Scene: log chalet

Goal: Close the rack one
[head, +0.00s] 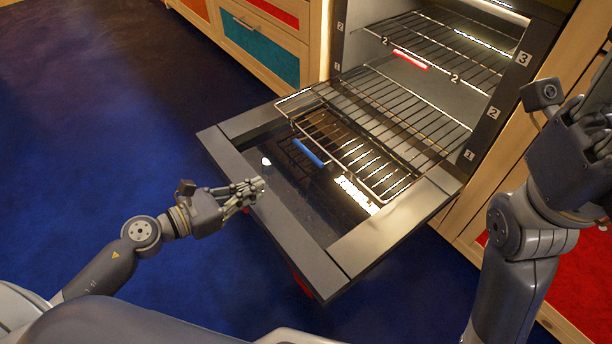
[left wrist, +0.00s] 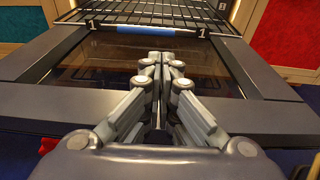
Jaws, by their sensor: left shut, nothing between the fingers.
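The oven's lower wire rack, labelled 1 (head: 335,128), is pulled out over the open, lowered oven door (head: 225,150). Its front bar carries a blue grip (head: 308,152), which also shows in the left wrist view (left wrist: 146,30). My left gripper (head: 258,186) is shut and empty, near the door's outer edge, in front of the blue grip and apart from it. In the left wrist view my left fingers (left wrist: 161,62) are together, pointing toward the rack. My right gripper (head: 590,135) is at the right edge, partly cut off, and its fingers are unclear.
An upper rack labelled 2 (head: 440,50) with a red grip (head: 410,59) sits inside the oven. Cabinets with teal (head: 258,48) and red panels flank the oven. The blue floor (head: 90,130) to the left is clear.

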